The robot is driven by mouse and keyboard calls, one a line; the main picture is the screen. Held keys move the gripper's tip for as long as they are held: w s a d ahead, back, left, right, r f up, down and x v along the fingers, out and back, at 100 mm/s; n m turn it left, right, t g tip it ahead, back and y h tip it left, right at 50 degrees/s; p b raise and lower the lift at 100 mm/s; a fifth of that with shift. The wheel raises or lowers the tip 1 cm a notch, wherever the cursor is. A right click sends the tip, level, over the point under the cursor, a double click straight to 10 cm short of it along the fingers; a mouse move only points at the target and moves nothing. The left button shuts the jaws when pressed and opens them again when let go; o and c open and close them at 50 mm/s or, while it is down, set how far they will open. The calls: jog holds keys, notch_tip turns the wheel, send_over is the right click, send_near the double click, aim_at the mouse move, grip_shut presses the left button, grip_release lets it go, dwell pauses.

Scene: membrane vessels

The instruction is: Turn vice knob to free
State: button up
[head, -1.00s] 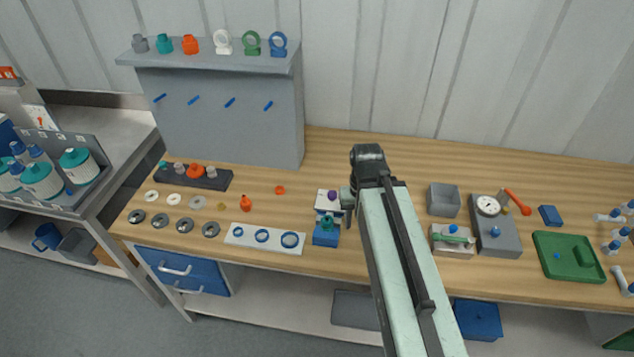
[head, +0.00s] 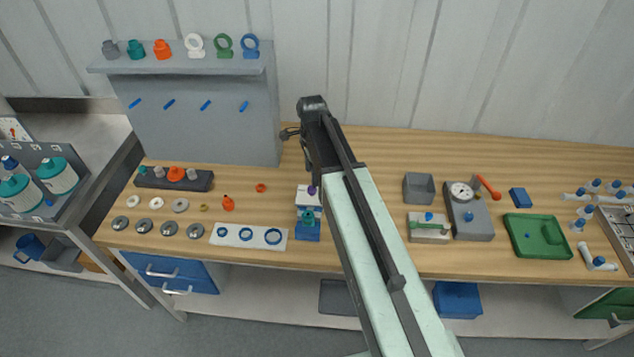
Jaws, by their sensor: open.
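A small vice-like fixture stands near the table's front edge, with a white block (head: 303,196) behind a blue base (head: 307,232). My arm partly covers the fixture's right side. I cannot tell how far the knob is turned. My gripper (head: 289,133) is open and empty.
A white strip with blue rings (head: 250,236) lies left of the fixture. A grey panel with a shelf (head: 185,66) stands behind, close to my gripper in the picture. A grey bin (head: 418,188) and gauge block (head: 470,218) are on the right. The back middle of the table is clear.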

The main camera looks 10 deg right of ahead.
aim_at(313, 189)
jog(key=shift+w+m, duration=0.3)
jog(key=shift+m, duration=0.1)
notch_tip(313, 189, down, 8)
jog(key=b, duration=0.8)
jog(key=shift+r, duration=0.15)
